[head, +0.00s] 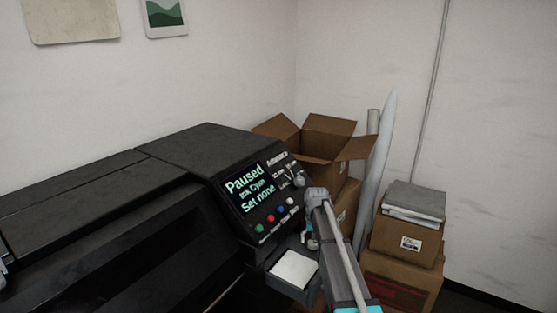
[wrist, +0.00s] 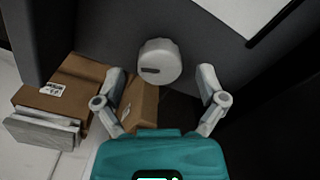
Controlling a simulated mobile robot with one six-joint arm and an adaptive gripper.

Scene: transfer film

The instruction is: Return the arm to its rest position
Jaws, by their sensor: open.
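My gripper (wrist: 162,76) is open in the wrist view, its two fingers spread below and to either side of a round grey knob (wrist: 158,60) with a dark slot. Nothing is held between the fingers. In the head view my arm reaches up from the bottom edge to the right end of the black printer (head: 190,165), near its control panel. My fingers are mostly hidden there by the arm. The panel screen (head: 250,187) reads "Paused", "Ink Cyan", "Set none". A selector knob (head: 299,182) and several coloured buttons are beside and below the screen.
An open cardboard box (head: 318,140) stands behind the printer's right end, with pale rolls (head: 378,160) next to it. Stacked boxes (head: 405,240) with a grey stack on top stand at the right. A small tray (head: 293,270) with a white pad is close left of my arm.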

